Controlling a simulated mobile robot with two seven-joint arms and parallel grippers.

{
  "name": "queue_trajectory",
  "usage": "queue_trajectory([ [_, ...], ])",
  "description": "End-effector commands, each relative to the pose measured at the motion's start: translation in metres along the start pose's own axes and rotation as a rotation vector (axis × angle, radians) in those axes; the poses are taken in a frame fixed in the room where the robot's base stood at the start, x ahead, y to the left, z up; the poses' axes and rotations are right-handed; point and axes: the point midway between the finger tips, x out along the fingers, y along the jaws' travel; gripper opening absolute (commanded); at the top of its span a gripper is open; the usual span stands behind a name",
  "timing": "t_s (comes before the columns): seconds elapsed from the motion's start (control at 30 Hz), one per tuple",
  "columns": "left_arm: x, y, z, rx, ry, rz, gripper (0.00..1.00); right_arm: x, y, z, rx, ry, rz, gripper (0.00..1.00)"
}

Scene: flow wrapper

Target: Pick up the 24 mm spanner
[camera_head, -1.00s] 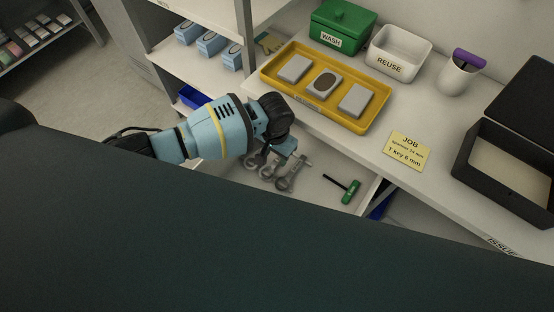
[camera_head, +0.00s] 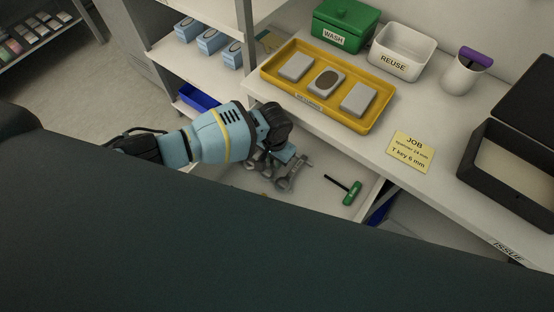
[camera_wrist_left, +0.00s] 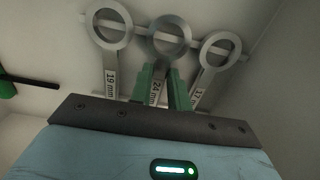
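In the left wrist view three ring-ended spanners lie side by side. The 24 mm spanner (camera_wrist_left: 172,36) is in the middle, between the 19 mm spanner (camera_wrist_left: 109,27) and one whose label looks like 17 mm (camera_wrist_left: 220,50). The green fingers of my left gripper (camera_wrist_left: 164,88) are on both sides of the 24 mm handle, close to its label. Whether they press on it is unclear. In the head view my left gripper (camera_head: 283,155) is over the spanners (camera_head: 292,174) in the open drawer and partly hides them. My right gripper is not in view.
A green T key (camera_head: 351,192) lies to the right in the drawer (camera_head: 318,188). On the worktop behind are a yellow tray (camera_head: 285,85) with grey blocks, a job card (camera_head: 411,152), a white REUSE bin (camera_head: 396,66) and a black box (camera_head: 500,185).

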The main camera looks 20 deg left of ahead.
Motion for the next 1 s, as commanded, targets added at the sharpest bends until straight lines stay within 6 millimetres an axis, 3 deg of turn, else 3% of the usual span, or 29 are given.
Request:
queue_trajectory([
  [0.47, -0.004, 0.002, 0.0, 0.001, 0.001, 0.0, 0.0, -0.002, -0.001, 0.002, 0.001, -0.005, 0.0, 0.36],
  [0.67, -0.027, 0.004, -0.001, 0.001, 0.006, 0.0, 0.0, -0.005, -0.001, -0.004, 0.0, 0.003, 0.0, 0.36],
  [0.93, -0.078, 0.005, -0.001, 0.001, 0.007, -0.001, 0.0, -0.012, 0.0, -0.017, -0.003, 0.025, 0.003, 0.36],
  [1.0, -0.071, 0.024, 0.002, 0.006, 0.002, 0.004, 0.0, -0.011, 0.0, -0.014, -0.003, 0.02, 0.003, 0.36],
])
